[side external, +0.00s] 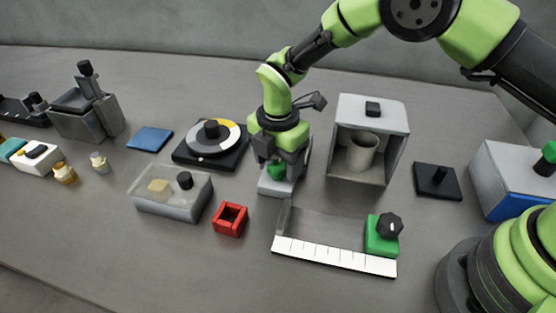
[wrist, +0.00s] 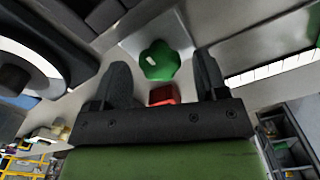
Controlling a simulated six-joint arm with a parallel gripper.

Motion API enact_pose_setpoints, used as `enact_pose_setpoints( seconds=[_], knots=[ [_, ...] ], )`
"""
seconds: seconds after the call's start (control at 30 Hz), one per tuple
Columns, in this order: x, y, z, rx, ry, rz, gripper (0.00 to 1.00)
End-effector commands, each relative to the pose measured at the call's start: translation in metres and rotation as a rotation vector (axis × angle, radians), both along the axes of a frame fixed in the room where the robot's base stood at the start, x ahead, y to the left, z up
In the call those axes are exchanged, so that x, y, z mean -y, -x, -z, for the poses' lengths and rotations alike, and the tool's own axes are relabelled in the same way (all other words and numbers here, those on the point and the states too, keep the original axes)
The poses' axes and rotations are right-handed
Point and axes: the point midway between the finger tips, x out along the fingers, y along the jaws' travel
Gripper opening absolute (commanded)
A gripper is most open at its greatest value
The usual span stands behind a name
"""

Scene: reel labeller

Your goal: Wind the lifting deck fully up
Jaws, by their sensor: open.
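A green lobed knob (side external: 275,171) stands on a pale grey unit (side external: 272,187), probably the lifting deck; my arm hides much of this unit, and I cannot tell the deck's height. The knob also shows in the wrist view (wrist: 160,60), ahead of the fingers. My gripper (side external: 277,165) points down at the knob. In the wrist view my gripper (wrist: 162,78) is open, with its two dark fingers wide apart. The knob appears centred in line with the gap; whether the fingers touch it I cannot tell.
A red square frame (side external: 230,219) and a clear box (side external: 171,193) are nearby. A turntable (side external: 210,144) stands left, an open grey cabinet (side external: 368,141) right. In front is a white scale strip (side external: 333,256) with a green slider block (side external: 382,238). The front table is clear.

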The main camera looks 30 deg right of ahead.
Motion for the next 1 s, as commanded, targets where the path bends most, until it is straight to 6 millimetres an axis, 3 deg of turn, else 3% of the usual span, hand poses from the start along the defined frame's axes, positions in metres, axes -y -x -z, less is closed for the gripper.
enact_pose_setpoints(
  seconds=[0.33,0.5,0.57,1.0],
  knots=[
    [-0.0001,-0.0002,0.0047,0.002,-0.001,0.001,0.67],
    [-0.0001,-0.0002,0.0045,0.001,0.0,0.001,0.27],
    [-0.0001,-0.0002,0.0045,0.001,0.0,0.001,0.17],
    [0.0001,-0.0003,0.0043,0.001,0.0,0.14,0.17]
  ],
)
